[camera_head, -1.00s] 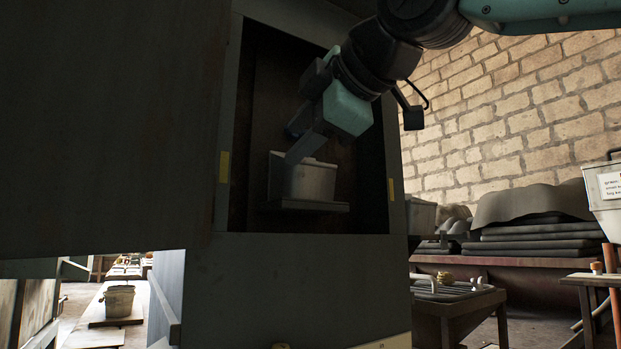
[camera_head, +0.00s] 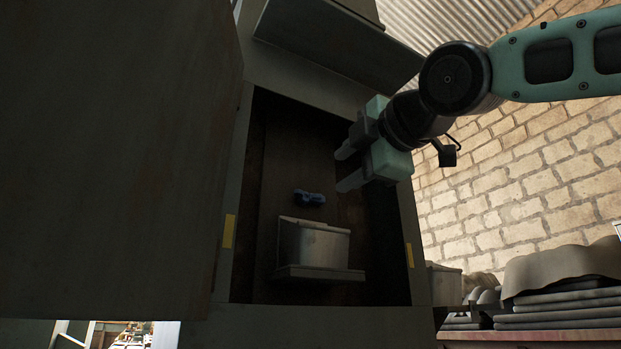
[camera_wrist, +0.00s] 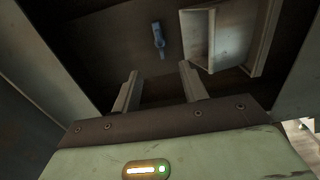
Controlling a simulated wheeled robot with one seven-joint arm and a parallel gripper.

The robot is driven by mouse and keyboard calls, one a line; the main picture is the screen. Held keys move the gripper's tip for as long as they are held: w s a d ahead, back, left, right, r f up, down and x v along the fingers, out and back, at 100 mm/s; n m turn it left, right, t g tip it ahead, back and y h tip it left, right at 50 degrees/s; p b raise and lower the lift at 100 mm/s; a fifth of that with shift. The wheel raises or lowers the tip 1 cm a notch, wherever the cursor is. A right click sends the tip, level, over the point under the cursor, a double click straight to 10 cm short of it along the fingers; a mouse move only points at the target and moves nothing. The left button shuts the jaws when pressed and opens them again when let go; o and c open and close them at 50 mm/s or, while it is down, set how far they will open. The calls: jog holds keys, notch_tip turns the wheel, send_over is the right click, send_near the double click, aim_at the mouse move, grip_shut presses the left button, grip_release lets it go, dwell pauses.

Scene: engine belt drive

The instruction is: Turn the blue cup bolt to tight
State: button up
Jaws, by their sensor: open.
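The blue cup bolt (camera_head: 309,197) sits on the dark back wall inside the open cabinet, just above a pale bin. It also shows in the wrist view (camera_wrist: 158,39), ahead of my fingers. My gripper (camera_head: 343,170) is open and empty, at the cabinet's opening, up and to the right of the bolt. In the wrist view my two fingers (camera_wrist: 158,88) stand wide apart with the bolt beyond them. Nothing of the bolt is between the fingers, and they appear apart from it.
The pale bin (camera_head: 314,245) stands on a small ledge (camera_head: 320,273) below the bolt. A large dark door panel (camera_head: 115,160) fills the left. The cabinet's right frame (camera_head: 411,250) is close to my arm. A brick wall (camera_head: 520,170) lies behind on the right.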

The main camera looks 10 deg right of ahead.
aim_at(306, 196)
jog(key=x, duration=1.2)
jog(key=shift+w, duration=0.15)
jog(key=shift+c, duration=0.2)
grip_shut()
